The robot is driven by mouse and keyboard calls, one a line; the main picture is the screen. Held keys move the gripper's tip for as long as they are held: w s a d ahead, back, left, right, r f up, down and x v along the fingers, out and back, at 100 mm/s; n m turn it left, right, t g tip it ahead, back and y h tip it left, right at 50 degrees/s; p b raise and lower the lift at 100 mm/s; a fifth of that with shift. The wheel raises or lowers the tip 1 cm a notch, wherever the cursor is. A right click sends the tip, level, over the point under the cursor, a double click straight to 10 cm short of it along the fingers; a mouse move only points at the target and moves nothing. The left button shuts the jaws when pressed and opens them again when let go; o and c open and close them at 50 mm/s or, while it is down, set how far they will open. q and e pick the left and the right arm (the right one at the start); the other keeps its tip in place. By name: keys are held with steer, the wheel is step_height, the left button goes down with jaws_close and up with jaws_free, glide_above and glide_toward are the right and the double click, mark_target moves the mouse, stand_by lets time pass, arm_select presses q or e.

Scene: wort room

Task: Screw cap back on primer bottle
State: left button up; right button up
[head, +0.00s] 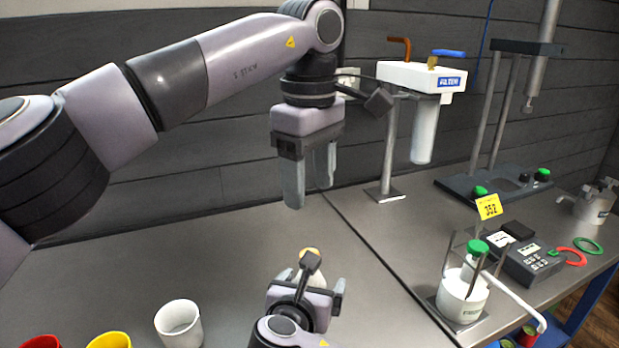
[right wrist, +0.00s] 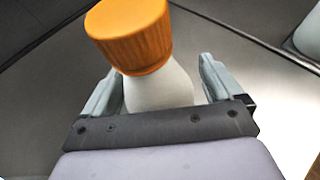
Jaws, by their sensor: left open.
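The primer bottle, white with a ribbed orange cap (right wrist: 130,35), stands in front of my right gripper. The cap sits on top of the bottle (right wrist: 160,92); I cannot tell how tightly. In the head view the cap (head: 309,253) shows just beyond my right gripper (head: 308,284), which hides most of the bottle. In the right wrist view the right gripper's fingers (right wrist: 160,85) lie on either side of the bottle; whether both touch it is not clear. My left gripper (head: 309,185) is open and empty, pointing down, above and behind the bottle.
White (head: 180,325), yellow (head: 110,341) and red (head: 40,342) cups stand at the front left. A filter stand (head: 420,80), a white vessel with a green cap (head: 463,298) and a control box (head: 535,262) stand to the right. The left tabletop behind the cups is clear.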

steer(key=v, duration=0.7)
stand_by(0.3)
steer(key=shift+s, duration=0.15)
